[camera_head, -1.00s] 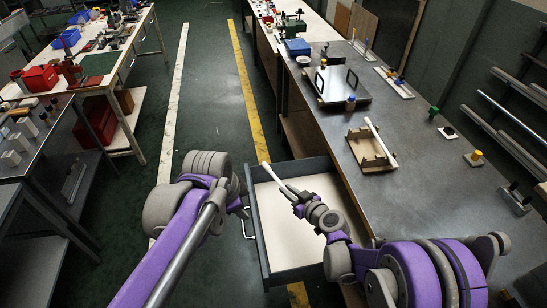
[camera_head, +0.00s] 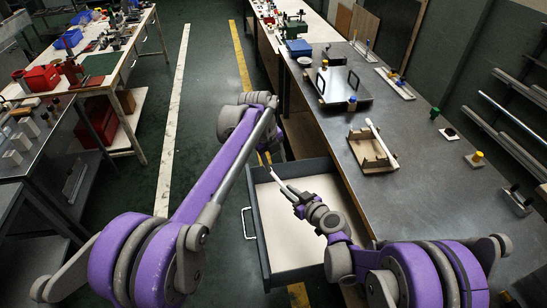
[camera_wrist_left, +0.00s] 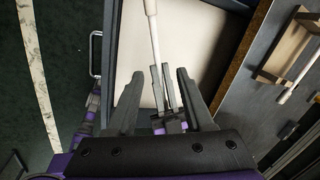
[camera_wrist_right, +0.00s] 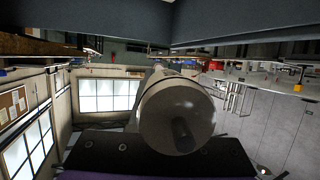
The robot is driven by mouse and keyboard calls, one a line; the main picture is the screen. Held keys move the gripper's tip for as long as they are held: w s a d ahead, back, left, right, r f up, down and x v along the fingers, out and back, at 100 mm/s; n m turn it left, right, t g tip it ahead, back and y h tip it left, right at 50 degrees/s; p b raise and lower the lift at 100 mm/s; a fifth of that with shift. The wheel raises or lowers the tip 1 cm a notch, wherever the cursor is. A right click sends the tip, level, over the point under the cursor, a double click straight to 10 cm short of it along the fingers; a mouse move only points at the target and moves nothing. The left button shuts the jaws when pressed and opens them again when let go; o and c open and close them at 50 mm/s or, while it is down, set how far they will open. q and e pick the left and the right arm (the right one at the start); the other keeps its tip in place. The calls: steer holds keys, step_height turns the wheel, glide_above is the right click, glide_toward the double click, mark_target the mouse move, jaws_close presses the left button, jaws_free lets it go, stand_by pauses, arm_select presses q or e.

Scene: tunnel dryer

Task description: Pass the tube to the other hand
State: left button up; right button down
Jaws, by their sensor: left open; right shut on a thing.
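My right gripper (camera_head: 289,193) is shut on a thin white tube (camera_head: 274,175), above the open drawer. In the left wrist view the tube (camera_wrist_left: 154,35) points away past the right gripper's fingers and has a wider, rounded far end. My left gripper (camera_wrist_left: 160,73) is open. Its fingers appear on either side of the right gripper's fingers and the tube's near part; I see no contact. In the head view the left hand hides behind its own arm. A big pale cylinder end (camera_wrist_right: 178,118), likely the tube, fills the middle of the right wrist view.
The grey drawer (camera_head: 257,225) is pulled out and its pale floor looks empty. The metal bench (camera_head: 430,185) on the right carries a wooden rack (camera_head: 371,152) with another white rod, and a dark tray (camera_head: 333,88) with handles. The aisle on the left is free.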

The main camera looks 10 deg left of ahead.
mark_target(281, 182)
arm_select(q)
steer(key=x, duration=1)
steer(key=shift+f, duration=0.1)
steer(key=c, duration=0.8)
jaws_close()
arm_select(e)
steer(key=shift+a, duration=0.1)
steer(key=c, duration=0.8)
jaws_free()
steer(key=shift+o, duration=0.2)
